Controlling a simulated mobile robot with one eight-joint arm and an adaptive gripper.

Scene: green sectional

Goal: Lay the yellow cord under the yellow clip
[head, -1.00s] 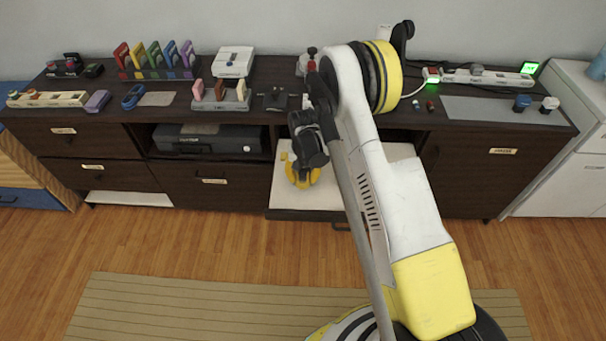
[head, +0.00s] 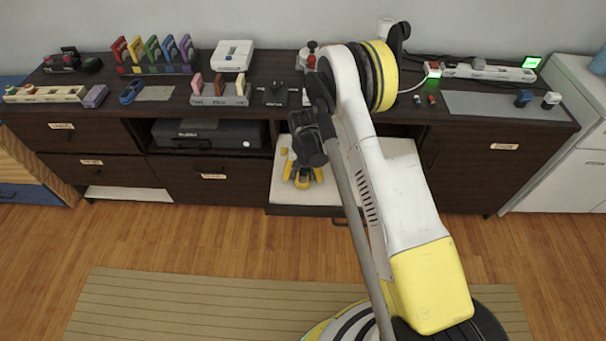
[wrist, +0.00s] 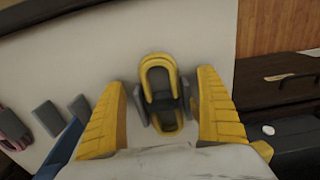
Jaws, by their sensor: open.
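My gripper (head: 303,180) hangs low over the white-floored, pulled-out drawer (head: 345,193) in the head view. In the wrist view its two ribbed yellow fingers (wrist: 165,122) stand apart, with no finger contact visible. Between them lies a yellow looped thing with a dark grey middle (wrist: 158,70), on the white floor. It looks like a bundled cord, but I cannot tell for certain whether it is the yellow cord or the clip. No separate yellow clip is clearly visible.
Grey blocks (wrist: 46,117) and a pink thing (wrist: 14,128) lie farther left in the drawer in the wrist view. The dark cabinet top holds a row of coloured upright pieces (head: 153,52), a white console (head: 233,54) and a power strip (head: 488,72). My arm hides part of the drawer.

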